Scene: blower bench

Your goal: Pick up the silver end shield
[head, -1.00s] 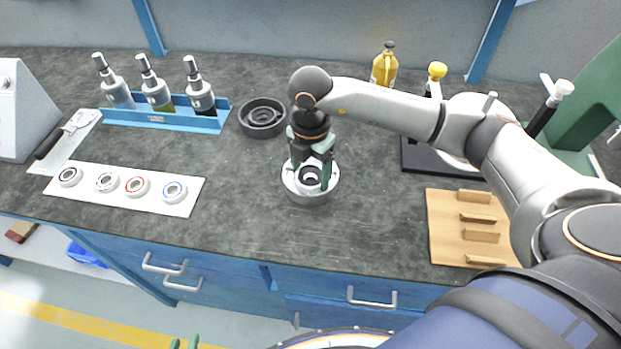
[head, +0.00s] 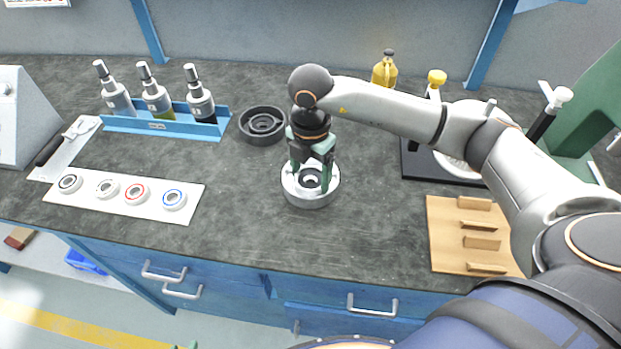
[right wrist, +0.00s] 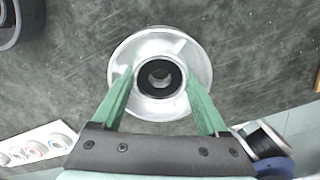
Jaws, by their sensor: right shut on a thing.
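The silver end shield (head: 297,196) is a round, bright metal dish with a raised hub and a dark ring in its centre. It is at mid-bench in the head view, and I cannot tell whether it still touches the bench top. It fills the middle of the right wrist view (right wrist: 190,55). My right gripper (head: 312,183) points down over it, shut on its hub with one green finger on each side (right wrist: 159,80).
A dark round housing (head: 262,125) lies behind and left of the shield. A white mat (head: 88,197) with several bearings and a blue rack (head: 165,125) of bottles are at left. A wooden slotted board (head: 445,235) is at right. The bench front is clear.

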